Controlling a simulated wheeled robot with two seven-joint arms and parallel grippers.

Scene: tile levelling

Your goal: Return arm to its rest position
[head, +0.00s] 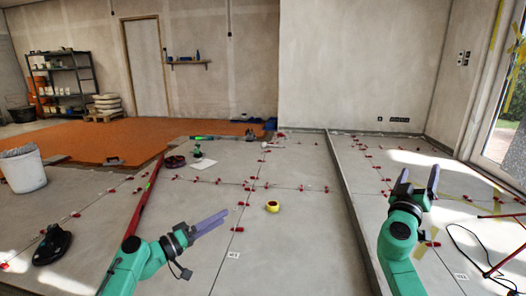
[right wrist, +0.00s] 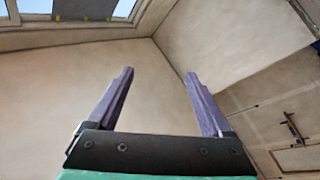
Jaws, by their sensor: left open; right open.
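My right gripper (head: 418,184) is raised in the head view at the right, above the tiled floor. Its two purple fingers point up and stand apart with nothing between them. The right wrist view shows the same open, empty gripper (right wrist: 160,85) against bare walls and part of a window. My left gripper (head: 222,218) is in the head view left of centre, held over the grey tiles and pointing right. Its fingers look close together from this angle, and no object shows in them.
Red levelling clips (head: 253,187) line the tile joints. A yellow tape roll (head: 272,207) lies near the middle. A long red level (head: 146,196), a white bucket (head: 22,169) and a black tool (head: 52,244) are at left. A red stand with a black cable (head: 487,272) is at right.

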